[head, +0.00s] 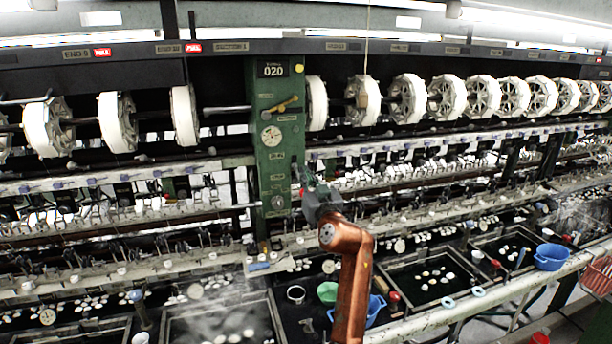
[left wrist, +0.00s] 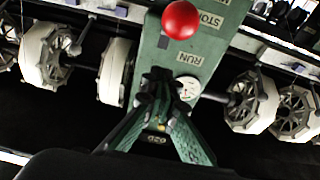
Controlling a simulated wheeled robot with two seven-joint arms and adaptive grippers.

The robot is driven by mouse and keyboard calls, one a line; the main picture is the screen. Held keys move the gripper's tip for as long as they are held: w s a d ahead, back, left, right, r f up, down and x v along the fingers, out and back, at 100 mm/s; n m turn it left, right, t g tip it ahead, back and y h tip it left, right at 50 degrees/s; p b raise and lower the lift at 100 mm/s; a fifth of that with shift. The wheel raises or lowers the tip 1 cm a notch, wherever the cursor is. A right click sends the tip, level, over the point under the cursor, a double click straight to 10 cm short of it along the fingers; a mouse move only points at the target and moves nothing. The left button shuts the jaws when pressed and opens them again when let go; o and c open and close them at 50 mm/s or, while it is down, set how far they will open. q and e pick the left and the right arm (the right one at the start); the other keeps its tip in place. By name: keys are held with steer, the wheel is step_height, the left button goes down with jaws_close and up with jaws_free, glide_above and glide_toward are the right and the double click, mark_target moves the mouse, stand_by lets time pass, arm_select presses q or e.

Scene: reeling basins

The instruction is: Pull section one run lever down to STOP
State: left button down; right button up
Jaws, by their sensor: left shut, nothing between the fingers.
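A green column (head: 276,120) marked 020 stands in the middle of the machine. In the left wrist view its panel (left wrist: 150,47) appears upside down, with RUN (left wrist: 188,57) and STOP (left wrist: 211,19) labels. The round red knob (left wrist: 181,20) of the run lever shows beside the STOP label; its shaft is hidden. I cannot tell the lever's exact angle. My left gripper (head: 301,178) is in front of the lower column in the head view, shut and empty. In the left wrist view its fingertips (left wrist: 162,78) are apart from the knob. My right gripper is not in view.
White reels (head: 118,122) line both sides. Below are basins with white cocoons, a green bowl (head: 327,292) and a blue basket (head: 551,257). Rails and fittings crowd the column's sides.

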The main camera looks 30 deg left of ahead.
arm_select(q)
steer(key=shift+r, duration=0.65)
steer(key=b+v, duration=0.4)
steer(key=v, duration=1.2)
steer(key=shift+a+f, duration=0.1)
